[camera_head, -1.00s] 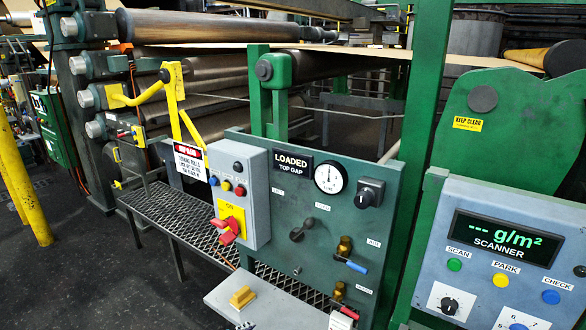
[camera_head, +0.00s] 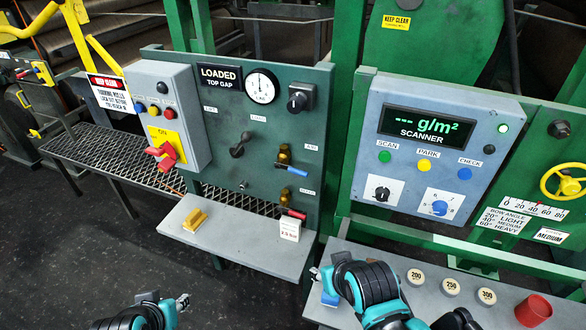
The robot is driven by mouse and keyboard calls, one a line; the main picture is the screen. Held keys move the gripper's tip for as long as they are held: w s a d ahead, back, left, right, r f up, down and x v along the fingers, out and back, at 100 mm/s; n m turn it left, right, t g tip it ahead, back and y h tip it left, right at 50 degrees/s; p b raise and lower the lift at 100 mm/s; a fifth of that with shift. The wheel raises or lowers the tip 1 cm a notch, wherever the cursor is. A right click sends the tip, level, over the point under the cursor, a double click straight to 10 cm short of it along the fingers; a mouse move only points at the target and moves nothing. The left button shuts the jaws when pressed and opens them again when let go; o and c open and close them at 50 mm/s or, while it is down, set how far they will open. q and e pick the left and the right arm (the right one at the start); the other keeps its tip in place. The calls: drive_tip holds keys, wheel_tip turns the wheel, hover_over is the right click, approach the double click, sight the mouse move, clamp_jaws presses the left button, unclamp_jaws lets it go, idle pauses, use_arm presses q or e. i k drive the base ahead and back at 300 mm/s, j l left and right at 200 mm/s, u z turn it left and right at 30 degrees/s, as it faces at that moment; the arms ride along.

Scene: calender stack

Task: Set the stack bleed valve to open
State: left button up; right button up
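On the green panel (camera_head: 222,130) under the "LOADED TOP GAP" sign are two brass valves, one above the other. The upper valve (camera_head: 284,156) has a blue lever pointing right and slightly down. The lower valve (camera_head: 285,197) has a red lever (camera_head: 296,214) pointing right and slightly down; the small label beside it seems to read BLEED. My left gripper (camera_head: 184,302) is at the bottom edge, below the panel's shelf and apart from both valves. My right gripper (camera_head: 316,275) is below and right of the red lever, touching neither valve. Both are too small to judge their opening.
A shelf (camera_head: 235,247) with a yellow block (camera_head: 195,220) and a white tag (camera_head: 289,231) juts out below the valves. A black selector lever (camera_head: 240,146) is left of them. The scanner box (camera_head: 435,150) stands right, above a bench (camera_head: 400,262) with round weights.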

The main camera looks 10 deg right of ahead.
sight(280, 208)
drive_tip(key=k+l, duration=0.2)
drive_tip(key=l, duration=0.2)
drive_tip(key=k+l, duration=0.2)
drive_tip(key=l, duration=0.2)
drive_tip(key=k+l, duration=0.2)
drive_tip(key=l, duration=0.2)
drive_tip(key=u, duration=0.05)
